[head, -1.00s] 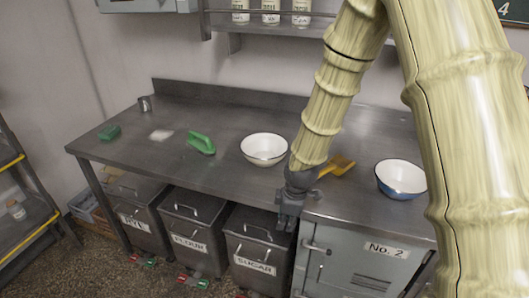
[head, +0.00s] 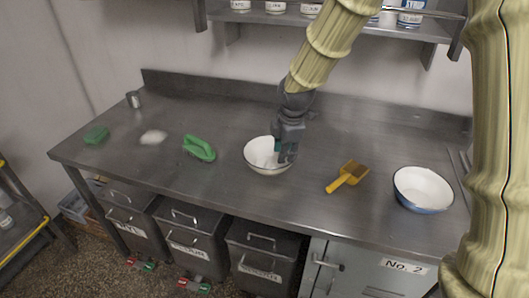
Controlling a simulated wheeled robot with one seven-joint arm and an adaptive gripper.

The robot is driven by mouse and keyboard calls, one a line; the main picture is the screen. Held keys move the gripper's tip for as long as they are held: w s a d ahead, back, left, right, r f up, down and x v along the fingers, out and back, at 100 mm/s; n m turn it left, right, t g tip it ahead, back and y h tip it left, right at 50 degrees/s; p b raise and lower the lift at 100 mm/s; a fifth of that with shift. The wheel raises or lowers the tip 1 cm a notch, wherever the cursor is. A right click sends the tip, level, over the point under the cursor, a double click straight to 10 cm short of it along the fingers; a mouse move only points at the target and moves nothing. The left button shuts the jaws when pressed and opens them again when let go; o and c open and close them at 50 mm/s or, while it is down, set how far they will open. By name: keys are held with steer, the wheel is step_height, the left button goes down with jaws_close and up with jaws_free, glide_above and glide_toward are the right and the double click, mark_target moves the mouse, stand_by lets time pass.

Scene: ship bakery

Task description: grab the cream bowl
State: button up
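The cream bowl (head: 256,164) stands upright on the steel worktop, near its middle. The fingers overlap the rim and part of the inside in this view. I cannot tell whether they touch the bowl or how far apart they are. A second bowl (head: 422,189), white inside and blue outside, stands apart at the right end of the worktop.
A yellow-handled brush (head: 348,176) lies right of the cream bowl. A green brush (head: 199,148), a white patch (head: 153,137), a green block (head: 96,135) and a small metal cup (head: 133,99) are to the left. A shelf (head: 390,28) with containers hangs above the back.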

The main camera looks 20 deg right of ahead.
mark_target(277, 168)
steer(key=p+x, duration=0.1)
steer(key=x, duration=0.4)
steer(key=shift+w+f, duration=0.1)
steer(key=shift+w, duration=0.1)
steer(key=shift+w+a+f+p, duration=0.3)
steer(key=shift+f+p, duration=0.2)
steer(key=shift+f, duration=0.2)
steer(key=shift+w+a+f+p, duration=0.15)
steer(key=shift+w+f+p, duration=0.3)
steer(key=shift+f, duration=0.2)
steer(key=shift+p+x, duration=0.3)
steer(key=shift+x, duration=0.85)
steer(key=shift+s, duration=0.15)
steer(key=shift+c, duration=0.2)
jaws_close()
